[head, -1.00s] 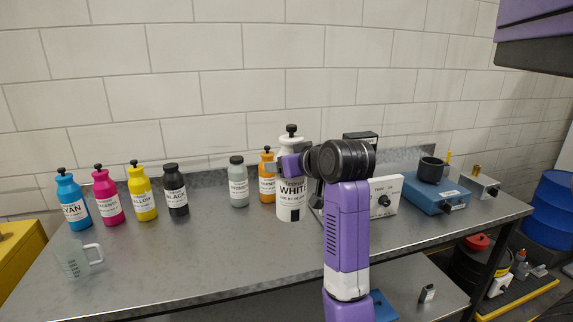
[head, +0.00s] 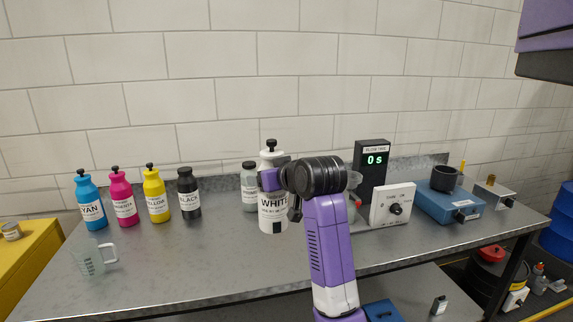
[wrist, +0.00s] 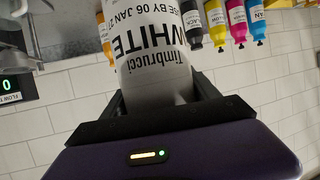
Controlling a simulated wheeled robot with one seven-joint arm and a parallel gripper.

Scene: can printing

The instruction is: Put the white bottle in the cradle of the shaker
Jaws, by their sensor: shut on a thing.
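The white bottle (head: 272,215), with a black cap and a WHITE label, is upright in the head view, held over the bench. My gripper (head: 280,186) is shut around its body. In the wrist view the bottle (wrist: 152,55) fills the space between the fingers, its label upside down. At the right of the bench is a blue box with a knob (head: 450,203), which looks like the shaker. The black open cup on it (head: 446,179) looks like its cradle and appears empty. My gripper is well left of it. The bottle's height above the bench is unclear.
Cyan (head: 90,201), magenta (head: 123,199), yellow (head: 155,196) and black (head: 188,196) bottles stand at the left, with a grey bottle (head: 249,188) behind mine. A timer (head: 372,166) reading 0 and a white knob box (head: 393,205) stand between my gripper and the blue box.

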